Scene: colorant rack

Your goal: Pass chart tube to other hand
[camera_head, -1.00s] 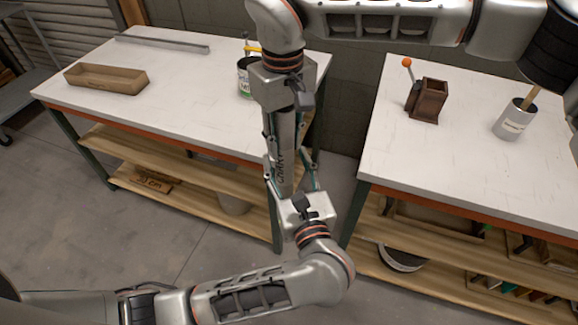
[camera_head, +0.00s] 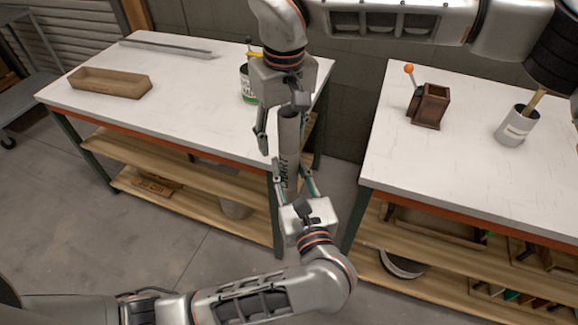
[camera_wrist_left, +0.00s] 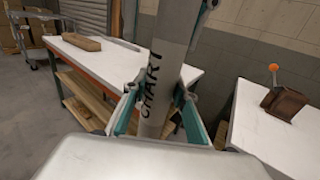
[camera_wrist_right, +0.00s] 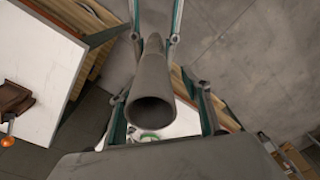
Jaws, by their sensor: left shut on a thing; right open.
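The chart tube (camera_head: 289,150) is a grey cylinder lettered "CHART", held upright in the gap between the two tables. My left gripper (camera_head: 292,180) comes from below and is shut on its lower part; the tube also shows in the left wrist view (camera_wrist_left: 160,85), between the left fingers (camera_wrist_left: 150,108). My right gripper (camera_head: 281,128) is above, pointing down, its fingers spread open on either side of the tube's upper end. The right wrist view shows the tube's hollow open end (camera_wrist_right: 152,108) between the open right fingers (camera_wrist_right: 157,35).
The left table (camera_head: 170,115) holds a brown tray (camera_head: 110,84), a metal strip (camera_head: 170,48) and a can (camera_head: 247,85) near my right gripper. The right table (camera_head: 460,165) holds a brown box (camera_head: 431,107) with an orange-knobbed handle and a white can (camera_head: 515,128).

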